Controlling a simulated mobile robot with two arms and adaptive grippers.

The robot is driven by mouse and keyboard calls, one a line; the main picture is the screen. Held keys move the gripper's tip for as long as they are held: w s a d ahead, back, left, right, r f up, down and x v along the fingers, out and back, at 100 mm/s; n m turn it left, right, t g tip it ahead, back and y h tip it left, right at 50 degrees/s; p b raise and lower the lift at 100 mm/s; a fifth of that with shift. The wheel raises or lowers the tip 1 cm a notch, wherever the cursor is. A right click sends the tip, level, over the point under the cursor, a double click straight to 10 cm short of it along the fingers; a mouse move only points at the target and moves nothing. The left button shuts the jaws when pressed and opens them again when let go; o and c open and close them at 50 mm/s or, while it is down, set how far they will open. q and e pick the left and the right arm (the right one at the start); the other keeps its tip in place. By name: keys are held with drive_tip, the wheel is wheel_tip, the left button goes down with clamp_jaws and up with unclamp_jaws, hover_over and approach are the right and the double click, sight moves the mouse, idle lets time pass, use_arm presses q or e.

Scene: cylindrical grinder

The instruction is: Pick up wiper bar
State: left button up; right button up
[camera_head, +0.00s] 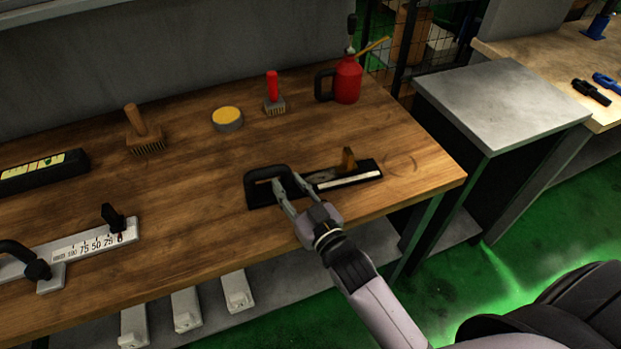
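A long black bar-like tool (350,181), which I take to be the wiper bar, lies flat near the front edge of the wooden bench. It has an arched black handle at its left end, a brown upright knob towards the right and a pale strip along its front. My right gripper (287,187) reaches in from the front right, at the right end of the black handle. Its two fingers are apart. I cannot tell whether they touch the handle, and the gripper hides the middle of the bar. My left gripper is out of view.
On the wooden bench (200,195) stand a red oil can (347,80), a red-handled brush (273,95), a yellow-topped tin (227,118) and a wooden-handled brush (143,130). A scaled bar (85,247) and a black level-like case (43,172) lie left. A grey cabinet (500,100) stands right.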

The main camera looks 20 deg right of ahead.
drive_tip(key=shift+r, duration=0.15)
clamp_jaws()
drive_tip(key=shift+r, duration=0.2)
idle(0.3)
drive_tip(key=shift+r, duration=0.1)
